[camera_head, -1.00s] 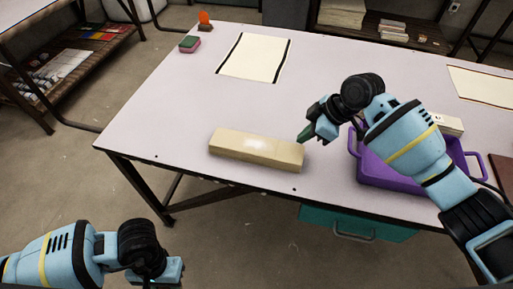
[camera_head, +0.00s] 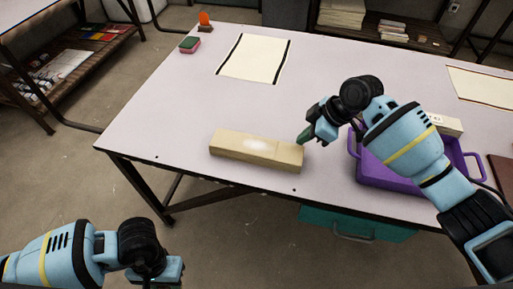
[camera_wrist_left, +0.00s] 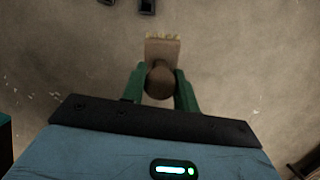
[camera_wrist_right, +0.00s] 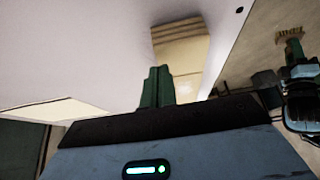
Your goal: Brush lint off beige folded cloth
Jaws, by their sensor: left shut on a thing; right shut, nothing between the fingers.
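The beige folded cloth (camera_head: 225,150) lies as a long, thick block near the table's front edge, with a pale patch on its top. Its layered end shows in the right wrist view (camera_wrist_right: 182,50). My right gripper (camera_head: 303,138) is shut and empty, just above and beside the cloth's right end; its green fingers (camera_wrist_right: 157,86) are together. My left gripper (camera_wrist_left: 160,88) is shut on the rounded handle of a wooden brush (camera_wrist_left: 162,50) with pale bristles. It is held off the table, over the floor; the head view shows my left wrist at the bottom, with the brush hidden.
A purple tray (camera_head: 369,182) stands on the table right of the cloth, under my right arm. A cream sheet with dark edges (camera_head: 254,58) lies at the back. A green and pink sponge (camera_head: 190,44) is at the far left. The table left of the cloth is clear.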

